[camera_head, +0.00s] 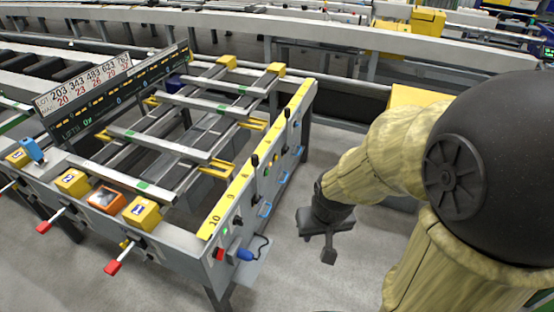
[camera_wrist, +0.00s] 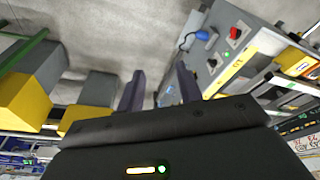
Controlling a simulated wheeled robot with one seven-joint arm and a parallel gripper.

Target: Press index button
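My gripper (camera_head: 326,246) hangs over the floor to the right of the runout table's near right corner, apart from it. In the wrist view its two dark fingers (camera_wrist: 160,72) stand apart with nothing between them. The runout table (camera_head: 180,238) has a control end at that corner. A red button (camera_head: 219,253) shows there, and the wrist view also shows a red button (camera_wrist: 236,32) at the upper right. A green light (camera_wrist: 227,54) and dark switches (camera_wrist: 213,40) sit near it. I cannot read which control is the index button.
A blue connector (camera_head: 244,254) with a cable sticks out beside the controls. A yellow numbered strip (camera_head: 240,190) and black knobs run along the table's right rail. Red-tipped levers (camera_head: 113,267) stick out from the front. Grey floor is free around my gripper.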

